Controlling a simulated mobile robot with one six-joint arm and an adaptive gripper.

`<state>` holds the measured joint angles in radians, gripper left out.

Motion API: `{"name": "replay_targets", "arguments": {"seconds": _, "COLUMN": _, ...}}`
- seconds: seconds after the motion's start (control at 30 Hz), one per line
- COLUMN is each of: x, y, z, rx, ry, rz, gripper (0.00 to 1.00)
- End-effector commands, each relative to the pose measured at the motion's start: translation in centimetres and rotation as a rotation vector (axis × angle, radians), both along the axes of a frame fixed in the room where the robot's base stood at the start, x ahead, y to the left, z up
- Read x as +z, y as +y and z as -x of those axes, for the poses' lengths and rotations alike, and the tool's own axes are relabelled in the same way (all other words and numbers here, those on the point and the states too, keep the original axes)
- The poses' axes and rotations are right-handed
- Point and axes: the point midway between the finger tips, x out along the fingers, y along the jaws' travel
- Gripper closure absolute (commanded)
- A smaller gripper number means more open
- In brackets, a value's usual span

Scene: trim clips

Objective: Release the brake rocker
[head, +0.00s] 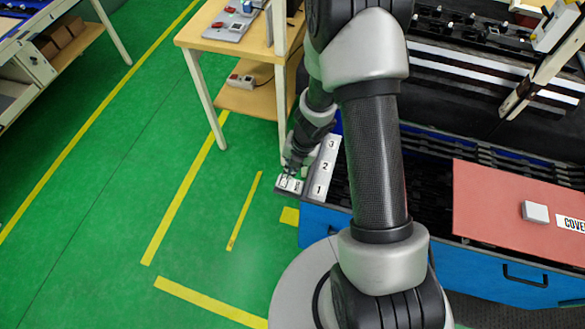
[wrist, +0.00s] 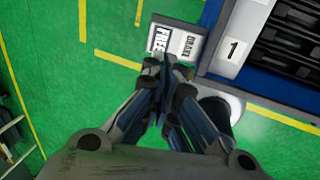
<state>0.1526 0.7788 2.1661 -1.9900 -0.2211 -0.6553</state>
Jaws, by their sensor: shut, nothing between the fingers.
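The brake panel (head: 281,188) is a small grey plate at the left end of the blue bench in the head view. In the wrist view the panel (wrist: 176,26) carries a white label reading FREE (wrist: 161,38) and one reading BRAKE (wrist: 188,45). My gripper (head: 289,172) is shut and empty, pointing down at the panel. In the wrist view the closed fingertips (wrist: 176,66) lie at the near edge of the labels. The rocker itself is not distinguishable; the fingers may hide it. I cannot tell whether they touch it.
A numbered strip (head: 325,168) marked 1, 2, 3 runs beside the panel. A red cover sheet (head: 500,205) with a white block (head: 536,212) lies on the bench to the right. A wooden table (head: 215,40) stands behind. Green floor to the left is open.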

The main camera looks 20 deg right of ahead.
Motion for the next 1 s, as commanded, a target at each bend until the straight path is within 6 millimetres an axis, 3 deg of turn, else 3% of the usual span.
{"name": "replay_targets", "arguments": {"seconds": 0.03, "x": -1.8, "y": 0.2, "z": -0.1, "rx": 0.002, "ry": 0.002, "rz": 0.0, "gripper": 1.0}}
{"name": "replay_targets", "arguments": {"seconds": 0.1, "x": -3.1, "y": 0.5, "z": -0.3, "rx": 0.002, "ry": 0.001, "rz": 0.001, "gripper": 1.0}}
{"name": "replay_targets", "arguments": {"seconds": 0.4, "x": -7.6, "y": 1.4, "z": -0.9, "rx": 0.002, "ry": 0.0, "rz": 0.001, "gripper": 1.0}}
{"name": "replay_targets", "arguments": {"seconds": 0.6, "x": -8.8, "y": 1.6, "z": -1.2, "rx": 0.001, "ry": 0.0, "rz": 0.0, "gripper": 1.0}}
{"name": "replay_targets", "arguments": {"seconds": 1.0, "x": -8.9, "y": 1.7, "z": -1.2, "rx": 0.001, "ry": 0.0, "rz": 0.0, "gripper": 1.0}}
